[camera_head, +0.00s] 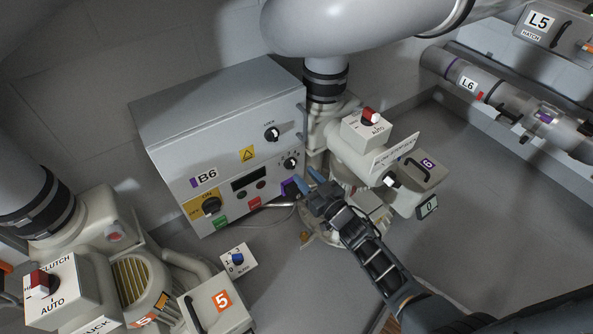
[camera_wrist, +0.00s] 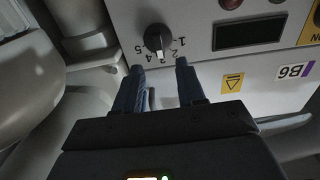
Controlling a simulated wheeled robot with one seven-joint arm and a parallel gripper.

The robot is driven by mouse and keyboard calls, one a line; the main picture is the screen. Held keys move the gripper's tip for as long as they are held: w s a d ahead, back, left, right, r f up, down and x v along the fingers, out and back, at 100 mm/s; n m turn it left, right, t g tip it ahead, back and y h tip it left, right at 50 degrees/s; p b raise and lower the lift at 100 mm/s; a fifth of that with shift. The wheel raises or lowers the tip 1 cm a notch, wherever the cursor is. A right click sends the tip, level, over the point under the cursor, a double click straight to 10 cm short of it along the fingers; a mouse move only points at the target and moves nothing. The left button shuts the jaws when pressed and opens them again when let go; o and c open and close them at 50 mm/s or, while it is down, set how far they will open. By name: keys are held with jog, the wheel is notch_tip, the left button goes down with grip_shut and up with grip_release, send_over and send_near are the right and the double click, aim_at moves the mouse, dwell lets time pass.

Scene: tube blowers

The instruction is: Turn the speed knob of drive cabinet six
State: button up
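Drive cabinet six is the grey box (camera_head: 220,130) marked B6. Its knob with a numbered scale (camera_head: 291,163), small and dark, is on the front at right, beside the dark display (camera_head: 248,181). In the wrist view the black knob (camera_wrist: 158,38) has a pale pointer mark, and the numbers 1 to 5 run around its lower side. My gripper (camera_head: 309,181) has its two blue fingers apart and nothing between them. In the wrist view the fingertips (camera_wrist: 160,67) lie below the knob, one toward each side. I see no contact with it.
The cabinet also carries an upper black knob (camera_head: 272,133) and a yellow-backed ON switch (camera_head: 211,206). A machine with a red-and-white AUTO switch (camera_head: 370,117) stands close right of the cabinet. A small box with a blue knob (camera_head: 238,258) lies in front. Grey floor is open at right.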

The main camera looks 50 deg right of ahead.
aim_at(294, 164)
jog(key=b+x, duration=0.1)
jog(key=x, duration=0.4)
jog(key=shift+s, duration=0.1)
grip_shut()
dwell(0.3)
